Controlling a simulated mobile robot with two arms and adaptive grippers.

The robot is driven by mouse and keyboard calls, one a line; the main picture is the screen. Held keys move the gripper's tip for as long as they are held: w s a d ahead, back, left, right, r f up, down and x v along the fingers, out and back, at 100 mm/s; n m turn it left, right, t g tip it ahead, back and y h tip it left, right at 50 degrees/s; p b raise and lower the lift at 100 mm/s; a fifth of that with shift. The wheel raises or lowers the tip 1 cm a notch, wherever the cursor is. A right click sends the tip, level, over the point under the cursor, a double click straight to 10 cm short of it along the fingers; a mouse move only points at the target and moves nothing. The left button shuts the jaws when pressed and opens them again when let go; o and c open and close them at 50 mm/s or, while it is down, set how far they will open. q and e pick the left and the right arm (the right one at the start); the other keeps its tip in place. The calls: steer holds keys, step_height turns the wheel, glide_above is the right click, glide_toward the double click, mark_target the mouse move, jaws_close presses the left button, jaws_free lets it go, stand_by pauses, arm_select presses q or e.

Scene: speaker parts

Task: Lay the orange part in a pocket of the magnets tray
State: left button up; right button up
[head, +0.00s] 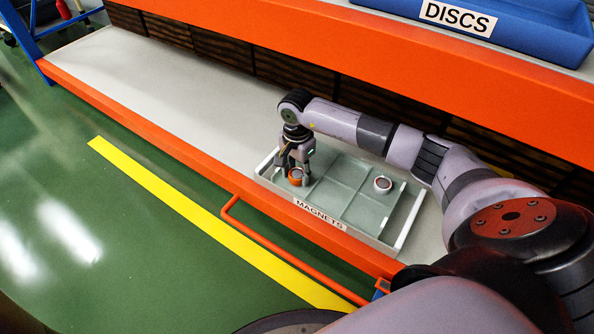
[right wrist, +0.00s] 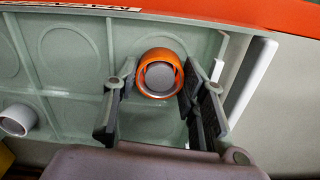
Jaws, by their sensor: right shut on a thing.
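The magnets tray (head: 352,172) is a pale grey-green tray with divided pockets and a MAGNETS label on its front wall. It lies on the shelf, and its round recesses show in the right wrist view (right wrist: 75,50). The orange part (head: 295,175), a short ring with a grey centre, is at the tray's left front pocket. My right gripper (head: 296,177) points down over that pocket, shut on the orange part, which shows between the fingers in the right wrist view (right wrist: 145,86). I cannot tell whether it touches the pocket floor. My left gripper is not in view.
A whitish ring-shaped part (head: 383,184) sits in a pocket at the tray's right, apart from my gripper. A blue DISCS bin (head: 540,25) stands on the upper shelf, above an orange beam (head: 400,60). The shelf left of the tray (head: 160,85) is clear.

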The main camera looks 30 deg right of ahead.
steer(key=shift+f, duration=0.25)
steer(key=o, duration=1.5)
steer(key=shift+c, duration=0.2)
step_height(320, 180, up, 12)
